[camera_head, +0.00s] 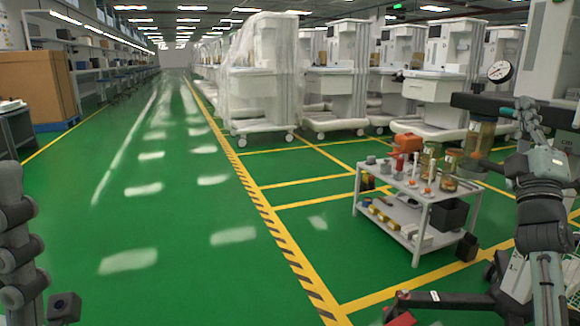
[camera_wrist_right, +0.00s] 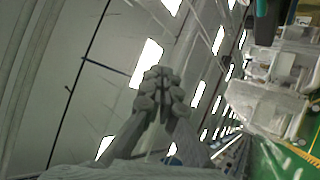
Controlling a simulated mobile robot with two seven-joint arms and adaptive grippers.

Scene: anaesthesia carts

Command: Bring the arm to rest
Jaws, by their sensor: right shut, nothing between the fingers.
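My right arm rises at the right side of the head view, with its right gripper (camera_head: 525,104) pointing upward. In the right wrist view the gripper's fingers (camera_wrist_right: 160,88) are together, with nothing between them, against the ceiling. The gripper appears in front of the anaesthesia machine with the round gauge; I cannot tell the distance between them. My left arm shows only as dark links at the left edge of the head view, and its gripper is not seen.
A white two-shelf cart (camera_head: 402,201) with jars and small parts stands left of my right arm. A pressure gauge (camera_head: 500,72) and amber canister (camera_head: 479,136) are close to the right gripper. The green floor (camera_head: 150,225) is clear.

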